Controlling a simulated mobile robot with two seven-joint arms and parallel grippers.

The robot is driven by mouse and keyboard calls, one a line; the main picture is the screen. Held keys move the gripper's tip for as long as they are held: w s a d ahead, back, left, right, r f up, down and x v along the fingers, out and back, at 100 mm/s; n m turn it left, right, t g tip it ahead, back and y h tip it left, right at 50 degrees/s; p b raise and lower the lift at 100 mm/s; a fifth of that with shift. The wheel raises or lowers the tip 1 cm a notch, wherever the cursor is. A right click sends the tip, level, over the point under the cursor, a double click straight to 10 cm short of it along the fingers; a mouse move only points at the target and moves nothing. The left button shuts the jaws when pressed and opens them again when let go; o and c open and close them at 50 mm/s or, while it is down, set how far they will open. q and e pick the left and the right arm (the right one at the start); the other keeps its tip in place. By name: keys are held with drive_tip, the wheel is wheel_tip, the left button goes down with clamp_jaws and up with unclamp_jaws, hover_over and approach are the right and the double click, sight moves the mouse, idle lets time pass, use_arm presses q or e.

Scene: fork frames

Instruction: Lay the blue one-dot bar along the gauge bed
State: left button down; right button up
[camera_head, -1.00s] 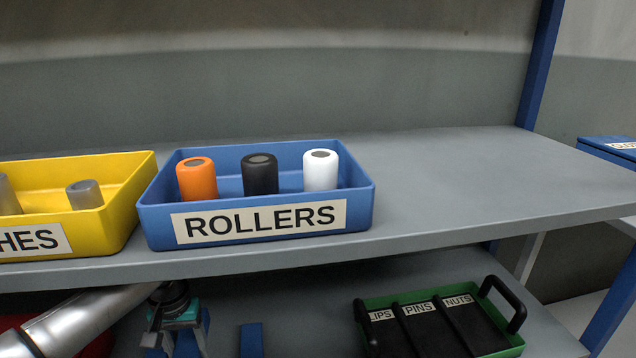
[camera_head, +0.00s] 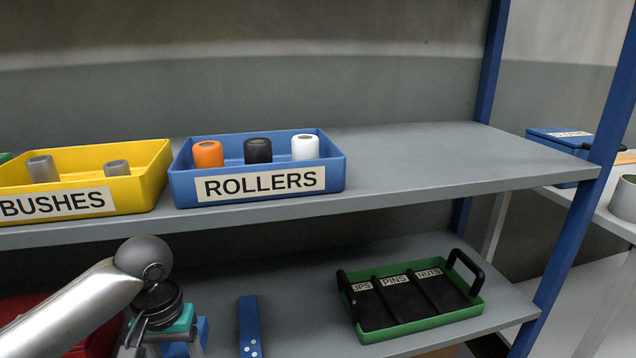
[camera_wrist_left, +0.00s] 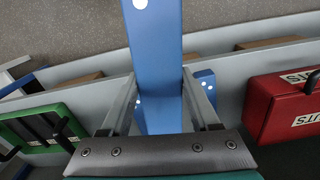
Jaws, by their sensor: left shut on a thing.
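My left gripper (camera_wrist_left: 160,108) is shut on a blue bar (camera_wrist_left: 155,50); one white dot shows near the bar's end at the top of the left wrist view. In the head view the gripper is at the bottom left, and only a small blue part of the held bar (camera_head: 202,330) shows beside it. A second blue bar (camera_head: 249,322) with white dots is to its right, at the lower shelf. In the wrist view, blue pieces with white dots (camera_wrist_left: 205,84) show partly hidden behind the held bar. I cannot make out the gauge bed. My right gripper is out of view.
The lower shelf (camera_head: 310,305) holds a green tray (camera_head: 420,324) with black compartments and handles. A red case (camera_wrist_left: 292,105) is at the right in the wrist view. The upper shelf overhead bears a blue rollers bin (camera_head: 330,185) and a yellow bushes bin (camera_head: 150,185).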

use_arm(q)
drive_tip(key=s+d+r+p, duration=0.3)
drive_tip(key=r+p, duration=0.1)
drive_tip(key=r, duration=0.4)
drive_tip(key=s+d+r+m+p, duration=0.1)
drive_tip(key=s+d+r+p, duration=0.2)
drive_tip(key=r, duration=0.6)
drive_tip(key=shift+s+d+p, duration=0.15)
drive_tip(key=shift+d+p, duration=0.3)
drive_tip(key=shift+p, duration=0.05)
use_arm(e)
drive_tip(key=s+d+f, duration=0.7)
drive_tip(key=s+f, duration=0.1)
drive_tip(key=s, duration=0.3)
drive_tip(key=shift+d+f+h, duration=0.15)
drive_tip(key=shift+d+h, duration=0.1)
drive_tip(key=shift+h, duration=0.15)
use_arm(q)
drive_tip(key=shift+d+r, duration=0.1)
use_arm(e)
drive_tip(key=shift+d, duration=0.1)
